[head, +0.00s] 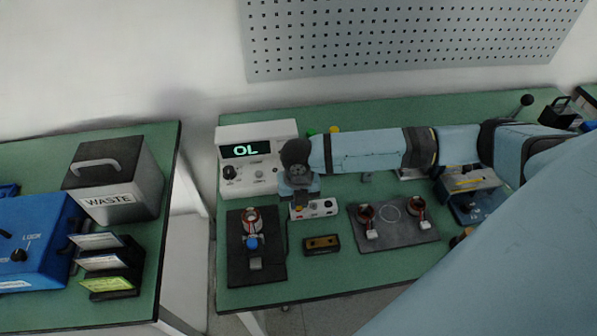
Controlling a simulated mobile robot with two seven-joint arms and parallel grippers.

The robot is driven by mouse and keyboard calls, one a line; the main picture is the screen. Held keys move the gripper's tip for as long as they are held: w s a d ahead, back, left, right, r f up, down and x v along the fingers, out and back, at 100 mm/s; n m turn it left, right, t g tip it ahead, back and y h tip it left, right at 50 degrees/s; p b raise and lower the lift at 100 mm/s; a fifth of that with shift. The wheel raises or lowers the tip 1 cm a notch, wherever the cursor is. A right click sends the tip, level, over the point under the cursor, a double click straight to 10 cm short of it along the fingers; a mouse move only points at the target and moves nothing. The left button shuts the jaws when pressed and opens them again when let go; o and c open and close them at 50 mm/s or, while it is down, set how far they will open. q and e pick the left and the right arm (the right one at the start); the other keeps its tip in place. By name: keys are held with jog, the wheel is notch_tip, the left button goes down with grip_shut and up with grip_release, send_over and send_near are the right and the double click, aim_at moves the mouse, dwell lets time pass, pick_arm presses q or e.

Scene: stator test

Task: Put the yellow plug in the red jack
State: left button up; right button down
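My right arm reaches in from the right, and its gripper (301,196) points down at the front of the meter (258,140), which reads "OL". The fingers are small and dark here, so I cannot tell whether they are open or shut. A small yellow spot (299,209) shows just under the gripper, by a white box (319,208); I cannot tell whether it is the yellow plug. Another yellow piece (334,129) and a green piece (312,131) show behind the arm. I cannot make out the red jack. My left gripper is not in view.
A dark mat (238,268) holds a copper-wound stator (251,219). A grey mat (402,232) holds two more stators. A small dark block (321,244) lies between the mats. A blue-based fixture (468,207) stands right. A WASTE bin (117,180) stands on the left table.

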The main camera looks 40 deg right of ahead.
jog(key=shift+f, duration=0.1)
dwell(0.3)
jog(key=shift+f+p, duration=0.3)
jog(key=c, duration=1)
grip_release()
notch_tip(320, 180, up, 14)
jog(key=shift+f, duration=0.1)
dwell(0.4)
